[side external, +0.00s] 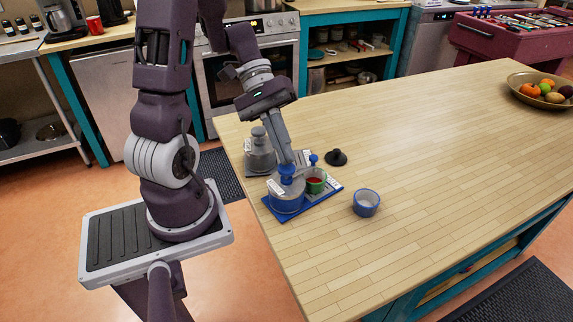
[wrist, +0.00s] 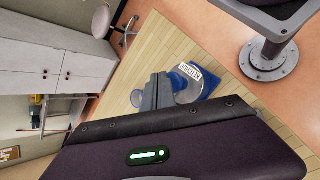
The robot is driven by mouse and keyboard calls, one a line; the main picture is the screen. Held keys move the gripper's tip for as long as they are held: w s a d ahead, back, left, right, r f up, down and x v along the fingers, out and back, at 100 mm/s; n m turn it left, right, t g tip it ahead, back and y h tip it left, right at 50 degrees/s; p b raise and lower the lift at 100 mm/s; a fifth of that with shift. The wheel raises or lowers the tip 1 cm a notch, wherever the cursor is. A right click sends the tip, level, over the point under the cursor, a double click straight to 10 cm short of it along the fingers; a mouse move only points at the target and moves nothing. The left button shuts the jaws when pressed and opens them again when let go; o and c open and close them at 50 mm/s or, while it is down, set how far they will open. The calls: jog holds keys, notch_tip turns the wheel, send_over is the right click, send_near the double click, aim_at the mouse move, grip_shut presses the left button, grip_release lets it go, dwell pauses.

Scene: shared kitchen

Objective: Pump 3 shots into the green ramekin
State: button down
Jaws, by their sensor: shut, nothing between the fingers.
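A pump dispenser (side external: 286,198) with a grey body, blue pump head and white label stands on a blue tray (side external: 318,205) near the table's left end. The green ramekin (side external: 317,188) sits on the same tray, just right of the dispenser, with something red inside. My gripper (side external: 287,165) is shut and empty, pointing down at the blue pump head; the tips appear to touch its top. In the wrist view, my gripper (wrist: 158,92) hides part of the dispenser, whose label (wrist: 190,72) shows beside the fingers. The spout is not clear.
A second grey dispenser (side external: 260,158) stands behind, on a grey tray. A small blue-headed item (side external: 313,159) is behind the ramekin. A black knobbed object (side external: 336,158) and a blue ramekin (side external: 366,205) stand to the right. A fruit bowl (side external: 530,96) is far right; the table between is clear.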

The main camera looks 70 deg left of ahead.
jog(key=shift+f, duration=1.15)
dwell(0.8)
jog(key=shift+r, duration=1.65)
notch_tip(320, 180, up, 6)
dwell(1.9)
notch_tip(320, 180, down, 6)
jog(key=shift+f, duration=0.1)
dwell(0.7)
dwell(1.1)
